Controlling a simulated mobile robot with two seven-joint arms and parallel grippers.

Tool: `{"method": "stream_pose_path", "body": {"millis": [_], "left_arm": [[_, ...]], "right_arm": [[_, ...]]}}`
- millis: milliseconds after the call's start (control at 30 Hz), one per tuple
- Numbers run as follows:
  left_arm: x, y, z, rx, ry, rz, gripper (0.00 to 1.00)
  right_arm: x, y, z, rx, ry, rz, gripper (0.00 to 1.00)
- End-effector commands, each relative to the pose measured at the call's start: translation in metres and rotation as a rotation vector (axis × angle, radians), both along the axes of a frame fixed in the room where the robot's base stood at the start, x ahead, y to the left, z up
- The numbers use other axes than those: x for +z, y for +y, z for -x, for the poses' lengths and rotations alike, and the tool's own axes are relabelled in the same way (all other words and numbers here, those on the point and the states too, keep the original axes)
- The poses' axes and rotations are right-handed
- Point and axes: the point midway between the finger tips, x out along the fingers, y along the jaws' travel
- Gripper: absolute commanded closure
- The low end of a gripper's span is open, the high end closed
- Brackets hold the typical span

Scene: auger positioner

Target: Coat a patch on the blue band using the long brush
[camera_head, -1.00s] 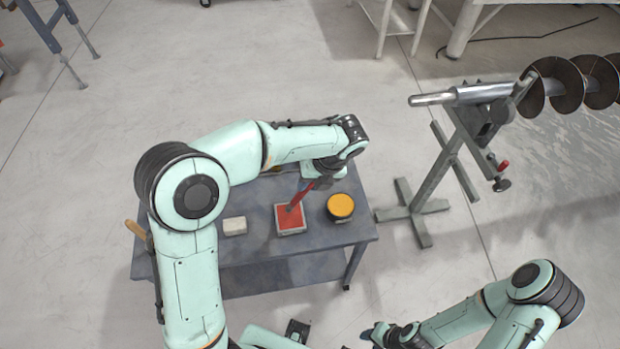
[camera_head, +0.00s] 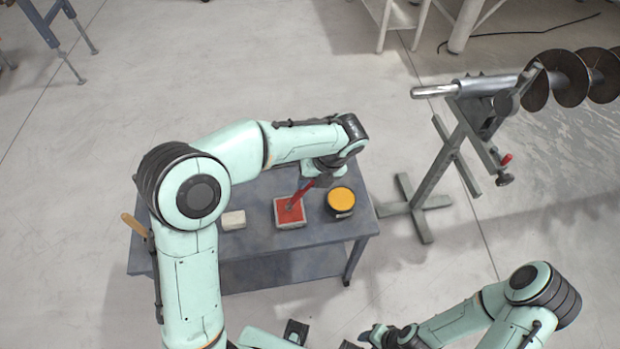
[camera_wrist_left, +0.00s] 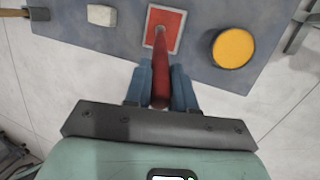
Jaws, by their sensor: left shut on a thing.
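My left gripper (camera_head: 318,178) is shut on the red handle of the long brush (camera_head: 300,195). In the left wrist view the handle (camera_wrist_left: 161,80) runs between the two blue fingers (camera_wrist_left: 161,88). The brush slants down, and its lower end is over the red square of a shallow tray (camera_head: 278,221) on the table; whether it touches is unclear. The tray also shows in the wrist view (camera_wrist_left: 177,18). My right gripper (camera_head: 376,334) is low in the head view, its jaws unclear. I cannot make out a blue band on the auger (camera_head: 565,77).
A yellow-topped dark jar (camera_head: 341,201) stands right of the tray, and a pale block (camera_head: 233,220) lies left of it on the grey table (camera_head: 250,254). A wooden handle (camera_head: 133,225) is at the left edge. The auger's stand (camera_head: 437,175) is right of the table.

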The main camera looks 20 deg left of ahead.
Motion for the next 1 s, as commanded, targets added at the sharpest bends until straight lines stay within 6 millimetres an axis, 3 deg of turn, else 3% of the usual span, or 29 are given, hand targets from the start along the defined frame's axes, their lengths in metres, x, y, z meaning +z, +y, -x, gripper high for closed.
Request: {"method": "stream_pose_path", "body": {"millis": [1000], "left_arm": [[-0.011, 0.000, 0.000, 0.000, 0.000, -0.001, 1.00]], "right_arm": [[-0.004, 0.000, 0.002, 0.000, 0.002, 0.000, 0.57]]}}
